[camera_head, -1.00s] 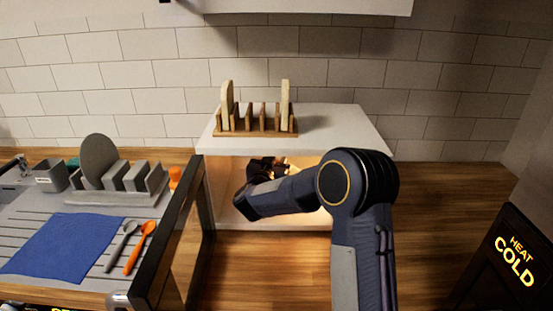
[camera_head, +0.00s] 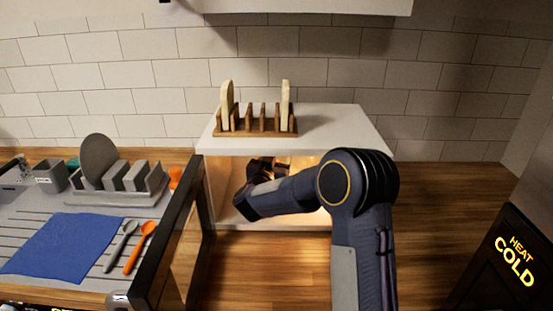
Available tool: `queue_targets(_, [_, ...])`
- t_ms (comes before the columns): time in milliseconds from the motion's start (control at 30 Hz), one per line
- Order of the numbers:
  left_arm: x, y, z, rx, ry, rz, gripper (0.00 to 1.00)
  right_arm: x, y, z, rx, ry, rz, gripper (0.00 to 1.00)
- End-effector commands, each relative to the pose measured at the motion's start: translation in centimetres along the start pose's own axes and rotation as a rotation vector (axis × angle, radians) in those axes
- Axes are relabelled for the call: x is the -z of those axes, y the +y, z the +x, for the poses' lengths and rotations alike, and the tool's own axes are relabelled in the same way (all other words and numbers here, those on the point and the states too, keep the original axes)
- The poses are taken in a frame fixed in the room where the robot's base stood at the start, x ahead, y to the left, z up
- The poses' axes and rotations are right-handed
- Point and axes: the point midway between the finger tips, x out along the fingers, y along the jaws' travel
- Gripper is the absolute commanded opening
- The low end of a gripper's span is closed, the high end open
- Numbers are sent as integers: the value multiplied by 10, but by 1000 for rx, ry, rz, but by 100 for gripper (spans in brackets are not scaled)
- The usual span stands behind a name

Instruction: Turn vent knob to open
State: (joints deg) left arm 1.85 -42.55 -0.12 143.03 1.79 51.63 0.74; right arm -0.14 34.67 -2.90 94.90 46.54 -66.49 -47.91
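A white box-shaped cabinet (camera_head: 345,124) stands on the wooden counter, with its front open and a warm light inside. Its dark-framed door (camera_head: 178,248) is swung out to the left. My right arm reaches from the bottom right into the opening. My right gripper (camera_head: 268,169) is inside, under the cabinet top, partly hidden by my own wrist and in shadow. I cannot tell whether its fingers are open or touching anything. I cannot make out a vent knob; my arm covers much of the interior. My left gripper is not in view.
A wooden rack with bread slices (camera_head: 257,125) stands on the cabinet top. At left are a grey dish rack (camera_head: 120,190), a blue cloth (camera_head: 65,243), and grey and orange spoons (camera_head: 139,248). A dark HEAT/COLD panel (camera_head: 510,262) stands at right. The counter right of the cabinet is clear.

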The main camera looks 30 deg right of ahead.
Motion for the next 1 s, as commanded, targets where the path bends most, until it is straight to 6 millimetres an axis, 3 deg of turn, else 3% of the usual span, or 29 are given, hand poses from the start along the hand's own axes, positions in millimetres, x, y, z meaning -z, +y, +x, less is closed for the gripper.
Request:
queue_targets(500, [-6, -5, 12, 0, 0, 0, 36, -1, -1, -72, 2, 0, 1, 54])
queue_targets(1000, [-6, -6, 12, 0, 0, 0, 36, 0, 2, -73, 16, 5, 10, 53])
